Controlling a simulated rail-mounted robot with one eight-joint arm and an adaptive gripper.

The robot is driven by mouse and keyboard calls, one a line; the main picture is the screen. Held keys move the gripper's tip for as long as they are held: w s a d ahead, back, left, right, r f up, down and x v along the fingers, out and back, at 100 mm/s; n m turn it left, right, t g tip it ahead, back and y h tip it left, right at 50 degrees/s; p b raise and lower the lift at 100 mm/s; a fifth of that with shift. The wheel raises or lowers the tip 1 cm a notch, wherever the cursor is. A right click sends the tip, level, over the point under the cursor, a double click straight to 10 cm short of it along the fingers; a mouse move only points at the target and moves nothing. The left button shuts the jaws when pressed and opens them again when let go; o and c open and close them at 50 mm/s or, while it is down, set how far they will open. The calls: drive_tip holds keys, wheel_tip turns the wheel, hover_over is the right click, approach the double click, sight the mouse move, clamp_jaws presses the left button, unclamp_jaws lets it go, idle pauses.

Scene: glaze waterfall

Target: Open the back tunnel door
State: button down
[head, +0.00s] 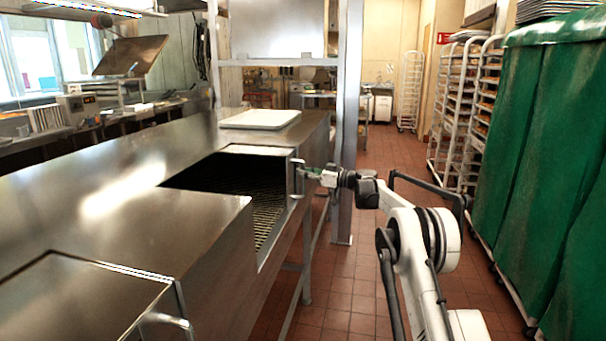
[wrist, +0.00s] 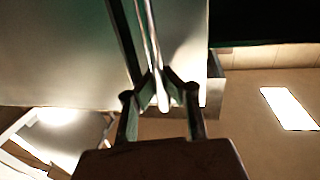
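The long steel tunnel (head: 150,215) has a dark opening in its top and side, with a wire conveyor (head: 268,212) inside. At the far end of this opening is the back tunnel door (head: 258,150), with an upright metal handle (head: 299,180) on its right side. My gripper (head: 314,174) reaches this handle from the right. In the wrist view, the bright handle bar (wrist: 152,45) runs between the fingertips of my gripper (wrist: 157,90), which close in on it from both sides. The door's hinge is not clear.
A nearer door (head: 85,295) with a curved handle (head: 165,320) lies closed at the front. A white tray (head: 260,119) rests on the tunnel's far top. A steel post (head: 346,120) stands behind my gripper. Green-covered racks (head: 545,150) line the right; tiled floor (head: 350,290) lies between.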

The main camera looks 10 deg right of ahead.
idle(0.3)
drive_tip(key=c, duration=1.8)
unclamp_jaws()
drive_tip(key=shift+o, duration=0.2)
drive_tip(key=v, duration=1.2)
